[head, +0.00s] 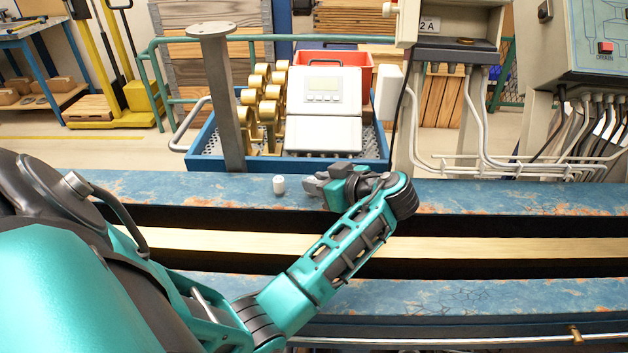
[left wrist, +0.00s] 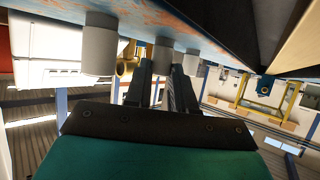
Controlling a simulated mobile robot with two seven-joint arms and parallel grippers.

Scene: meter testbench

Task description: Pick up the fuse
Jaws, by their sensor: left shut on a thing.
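My left gripper (head: 315,186) is low over the far blue bench strip (head: 480,197), with its fingers pointing left. In the left wrist view, which is upside down, the left gripper (left wrist: 163,80) is shut on a pale cylindrical fuse (left wrist: 162,56). The held fuse's base is at or very near the blue surface; I cannot tell if it touches. A second white fuse (head: 279,184) stands upright on the strip, left of the fingertips and apart from them; it seems to be the farther one (left wrist: 191,65). A third fuse (left wrist: 99,46) is nearer the wrist camera, beside the gripper.
A blue cart (head: 205,163) with a meter (head: 325,92), brass-coloured parts (head: 262,92) and a red bin (head: 365,62) stands behind the bench. A grey post (head: 228,110) rises at its left. Cabled panels (head: 575,50) stand at the right. The strip right of my gripper is clear.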

